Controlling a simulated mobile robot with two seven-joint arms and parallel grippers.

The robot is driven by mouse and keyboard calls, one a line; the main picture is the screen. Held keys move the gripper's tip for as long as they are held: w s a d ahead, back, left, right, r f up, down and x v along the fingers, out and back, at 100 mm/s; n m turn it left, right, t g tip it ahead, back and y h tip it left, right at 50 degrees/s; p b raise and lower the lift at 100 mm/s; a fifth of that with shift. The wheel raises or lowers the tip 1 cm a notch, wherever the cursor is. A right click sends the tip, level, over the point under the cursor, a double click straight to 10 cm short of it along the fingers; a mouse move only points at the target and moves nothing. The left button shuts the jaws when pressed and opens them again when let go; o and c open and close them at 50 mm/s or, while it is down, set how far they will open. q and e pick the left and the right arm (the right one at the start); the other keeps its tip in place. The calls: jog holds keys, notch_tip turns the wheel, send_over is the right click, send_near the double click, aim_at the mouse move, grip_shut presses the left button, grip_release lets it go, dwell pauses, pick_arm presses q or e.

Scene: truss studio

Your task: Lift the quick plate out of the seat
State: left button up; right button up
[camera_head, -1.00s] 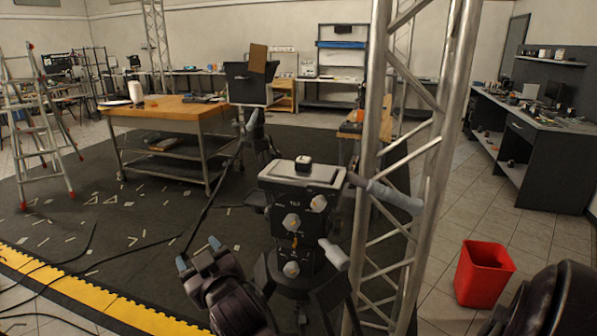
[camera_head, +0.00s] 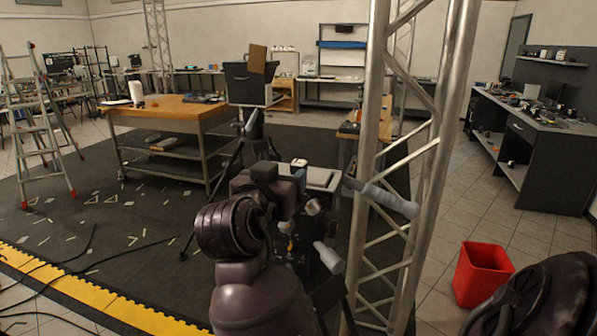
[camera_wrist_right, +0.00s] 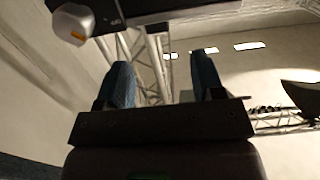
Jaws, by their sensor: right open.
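The quick plate, a small dark block with a pale top (camera_head: 299,163), sits on the light grey seat (camera_head: 322,179) on top of the black tripod head (camera_head: 325,285). My right gripper (camera_head: 276,186) is raised in front of the head's left part, and its wrist hides much of the head and the seat's left side. Its fingers cannot be made out there. In the right wrist view the gripper (camera_wrist_right: 165,82) is open, with two blue fingers apart and nothing between them. A pale knob (camera_wrist_right: 73,23) on a dark body shows above the left finger. My left gripper is not in view.
A metal truss tower (camera_head: 445,130) stands close to the right of the head. Light grey handles (camera_head: 390,199) stick out right toward the truss. A red bin (camera_head: 482,274) is on the floor at right. A wood-topped bench (camera_head: 170,110) stands behind at left.

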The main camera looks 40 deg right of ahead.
aim_at(296, 165)
jog(key=shift+p+x, duration=1.05)
jog(key=shift+x, duration=2.55)
jog(key=shift+f, duration=0.15)
jog(key=c, duration=1)
jog(key=shift+c, duration=0.2)
